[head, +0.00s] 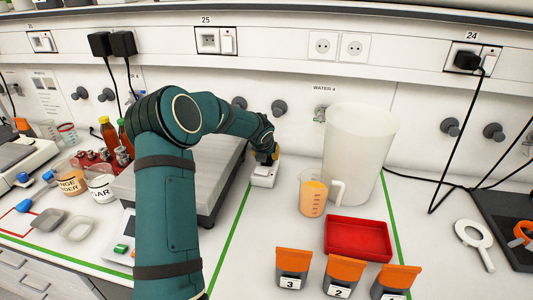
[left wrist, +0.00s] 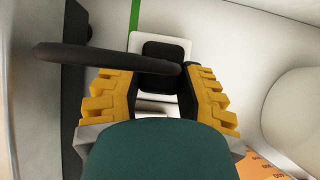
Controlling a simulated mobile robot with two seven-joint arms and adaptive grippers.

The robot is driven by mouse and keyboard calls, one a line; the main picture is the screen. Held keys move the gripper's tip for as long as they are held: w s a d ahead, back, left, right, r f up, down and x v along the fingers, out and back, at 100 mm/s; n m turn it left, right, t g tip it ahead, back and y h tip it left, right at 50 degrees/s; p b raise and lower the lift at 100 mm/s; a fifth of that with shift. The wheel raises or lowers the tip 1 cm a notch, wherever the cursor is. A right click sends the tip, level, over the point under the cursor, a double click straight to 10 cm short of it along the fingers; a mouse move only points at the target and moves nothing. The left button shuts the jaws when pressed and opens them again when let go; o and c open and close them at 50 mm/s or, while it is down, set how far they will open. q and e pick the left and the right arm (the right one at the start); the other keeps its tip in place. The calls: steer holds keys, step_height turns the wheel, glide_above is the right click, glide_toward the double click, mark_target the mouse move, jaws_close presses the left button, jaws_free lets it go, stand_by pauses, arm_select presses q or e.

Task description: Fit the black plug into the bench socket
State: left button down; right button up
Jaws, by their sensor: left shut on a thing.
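My left gripper (head: 266,154) reaches down at the front of the wall panel, over the white bench socket (head: 262,174). In the left wrist view its yellow fingers (left wrist: 158,95) are shut on the black plug (left wrist: 160,80), with a thick black cable end running off to the left. The bench socket (left wrist: 136,42) shows there as a white frame around the black shape. The plug lies over or in the socket; I cannot tell whether it is seated. The plug is hidden by the gripper in the head view. My right gripper is out of view.
Right of the socket stand a measuring jug (head: 312,196) of orange juice, a tall white container (head: 358,150) and a red tray (head: 357,237). A grey-topped scale (head: 205,185) is close on the left. Three orange-lidded tubs stand in front. Wall knobs are behind.

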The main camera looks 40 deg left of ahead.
arm_select(q)
steer(key=shift+s+d+f, duration=0.1)
steer(key=shift+f, duration=0.25)
steer(key=c, duration=0.5)
jaws_free()
steer(key=shift+r, duration=0.15)
steer(key=shift+r, duration=0.3)
steer(key=v, duration=1.1)
steer(key=shift+s+d, duration=0.15)
